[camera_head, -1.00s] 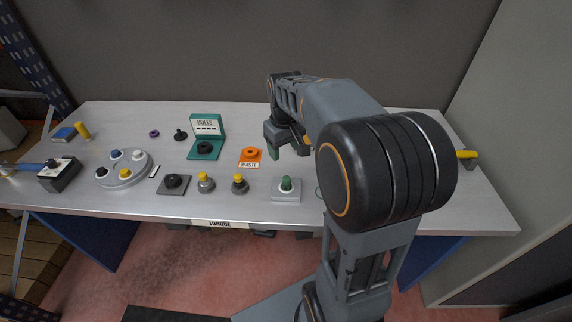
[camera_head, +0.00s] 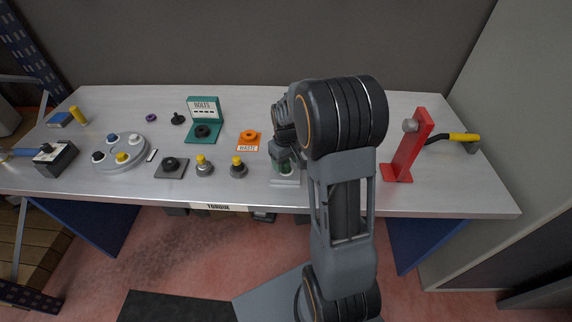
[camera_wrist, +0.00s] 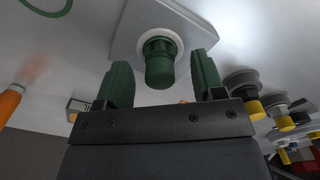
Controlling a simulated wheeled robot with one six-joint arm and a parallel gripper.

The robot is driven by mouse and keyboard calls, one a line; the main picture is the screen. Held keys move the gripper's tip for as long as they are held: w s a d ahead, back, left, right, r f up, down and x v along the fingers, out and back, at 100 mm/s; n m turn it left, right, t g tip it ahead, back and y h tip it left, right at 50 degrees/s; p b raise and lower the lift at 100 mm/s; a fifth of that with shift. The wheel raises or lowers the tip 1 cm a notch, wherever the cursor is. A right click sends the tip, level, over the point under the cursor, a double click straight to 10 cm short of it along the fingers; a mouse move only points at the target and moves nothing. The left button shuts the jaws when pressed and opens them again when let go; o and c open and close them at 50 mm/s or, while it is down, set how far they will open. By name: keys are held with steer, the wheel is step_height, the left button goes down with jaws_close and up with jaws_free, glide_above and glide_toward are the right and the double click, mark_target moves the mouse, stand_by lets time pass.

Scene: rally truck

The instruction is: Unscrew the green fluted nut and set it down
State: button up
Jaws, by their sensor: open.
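The green fluted nut (camera_wrist: 160,66) stands on a pale round seat on a square light plate (camera_wrist: 125,40) in the wrist view. In the head view the plate (camera_head: 285,182) is near the table's front edge, and the nut is mostly hidden by my gripper. My gripper (camera_wrist: 164,85) is open, with a green-padded finger on each side of the nut and a gap to both. In the head view my gripper (camera_head: 284,163) is over the plate. I cannot tell how deep the fingers reach along the nut.
Two yellow-topped knobs (camera_head: 204,167) (camera_head: 238,168) stand left of the plate. An orange waste holder (camera_head: 248,139) and a teal bolts stand (camera_head: 203,131) are behind them. A red upright bracket (camera_head: 407,147) stands to the right. Bare table (camera_head: 345,196) lies between plate and bracket.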

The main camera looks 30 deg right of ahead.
steer(key=shift+f, duration=1)
steer(key=c, duration=1)
steer(key=shift+n, duration=0.9)
steer(key=shift+n, duration=0.9)
steer(key=shift+n, duration=0.8)
